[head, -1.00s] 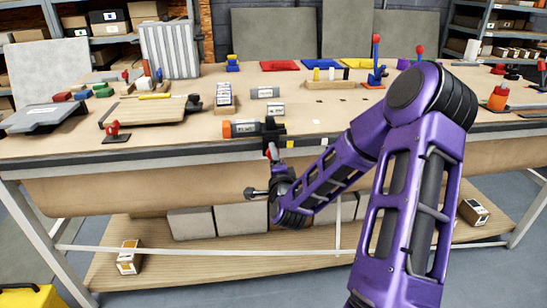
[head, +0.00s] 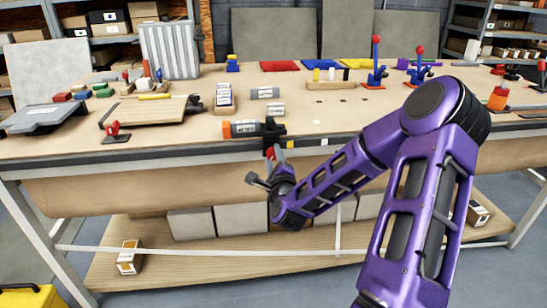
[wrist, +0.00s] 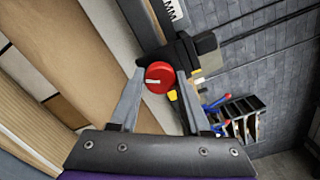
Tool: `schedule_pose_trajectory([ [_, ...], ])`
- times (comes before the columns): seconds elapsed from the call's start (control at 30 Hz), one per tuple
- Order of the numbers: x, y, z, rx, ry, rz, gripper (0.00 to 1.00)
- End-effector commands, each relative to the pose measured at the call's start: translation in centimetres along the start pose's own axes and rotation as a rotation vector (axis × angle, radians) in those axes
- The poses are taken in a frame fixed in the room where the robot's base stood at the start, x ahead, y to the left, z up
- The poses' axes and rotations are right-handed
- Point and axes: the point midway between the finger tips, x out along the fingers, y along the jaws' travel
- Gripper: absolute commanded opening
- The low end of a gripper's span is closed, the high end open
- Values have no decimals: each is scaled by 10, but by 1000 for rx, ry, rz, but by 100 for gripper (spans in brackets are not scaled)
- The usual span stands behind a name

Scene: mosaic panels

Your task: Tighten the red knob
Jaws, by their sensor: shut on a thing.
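The red knob (wrist: 159,77) is round with a short pale mark on its face, and sits between my fingertips in the wrist view. In the head view it is a small red spot (head: 269,153) under the black clamp (head: 272,131) at the bench's front edge. My gripper (wrist: 160,74) is shut on the knob, one grey finger on each side. The clamp body (wrist: 184,52) shows just behind the knob. A grey cylinder with an orange end (head: 246,128) lies at the clamp on the bench top. The knob's shaft is hidden.
The workbench (head: 330,118) has clear top to the right of the clamp. A shelf (head: 160,245) with boxes lies below. Blue stands with red balls (head: 376,65) are at the back right. A small red toggle clamp (head: 113,128) is at the left.

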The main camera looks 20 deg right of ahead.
Motion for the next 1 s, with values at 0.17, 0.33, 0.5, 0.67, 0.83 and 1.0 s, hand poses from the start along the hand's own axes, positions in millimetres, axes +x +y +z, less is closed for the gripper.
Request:
schedule_pose_trajectory([
  [0.17,1,-2,1,10,-2,-5,0],
  [0.33,1,-2,1,10,-2,-5,0],
  [0.5,1,-2,1,9,-2,-5,59],
  [0.67,0,-1,1,9,-1,-3,76],
  [0.83,0,0,0,8,-1,-1,76],
  [1.0,1,0,0,8,-1,-1,76],
])
